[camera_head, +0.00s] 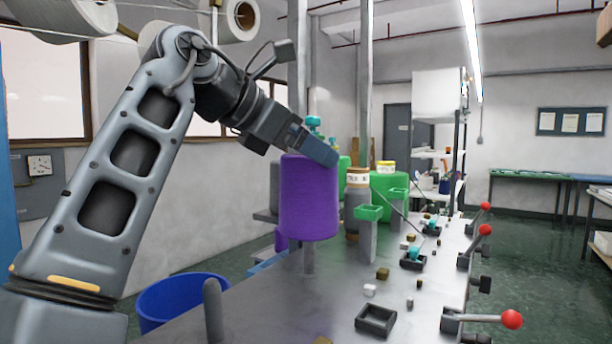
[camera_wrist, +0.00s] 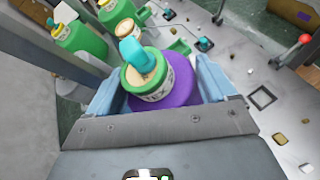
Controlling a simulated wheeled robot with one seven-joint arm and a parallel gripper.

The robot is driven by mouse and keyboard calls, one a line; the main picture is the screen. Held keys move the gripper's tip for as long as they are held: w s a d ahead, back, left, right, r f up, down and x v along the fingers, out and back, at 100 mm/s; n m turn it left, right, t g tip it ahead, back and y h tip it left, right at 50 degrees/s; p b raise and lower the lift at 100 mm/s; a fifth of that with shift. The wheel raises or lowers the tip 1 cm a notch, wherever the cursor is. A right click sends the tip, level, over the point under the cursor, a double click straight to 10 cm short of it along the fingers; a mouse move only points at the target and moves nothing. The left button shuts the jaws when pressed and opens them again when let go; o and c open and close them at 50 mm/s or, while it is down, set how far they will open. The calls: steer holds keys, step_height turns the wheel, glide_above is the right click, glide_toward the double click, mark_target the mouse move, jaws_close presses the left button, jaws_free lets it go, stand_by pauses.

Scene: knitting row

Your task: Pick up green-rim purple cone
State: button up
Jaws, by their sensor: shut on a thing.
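The purple cone (camera_head: 309,205) hangs or stands over the left side of the metal table, above a short grey post (camera_head: 308,262). I cannot tell whether it touches the post. My gripper (camera_head: 322,150) is at its top, coming down from the upper left. In the wrist view my gripper (camera_wrist: 166,82) has its blue fingers on both sides of the cone, shut on it. There the cone's purple body (camera_wrist: 182,96) shows below a green rim with a pale label and cream top (camera_wrist: 158,80). A teal piece (camera_wrist: 134,54) sits on top.
Green cones (camera_head: 388,190) and a brown cone with a cream top (camera_head: 356,208) stand just right of it. A blue bin (camera_head: 180,298) stands left.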

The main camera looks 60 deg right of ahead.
step_height(320, 180, up, 5)
steer(key=shift+f, duration=0.2)
steer(key=s+b, duration=0.3)
steer(key=s, duration=1.5)
steer(key=shift+d, duration=0.3)
steer(key=shift+r, duration=0.1)
step_height(320, 180, up, 6)
steer(key=p, duration=0.5)
steer(key=shift+s+r+p, duration=0.1)
steer(key=shift+r+p, duration=0.25)
steer(key=shift+r, duration=3.7)
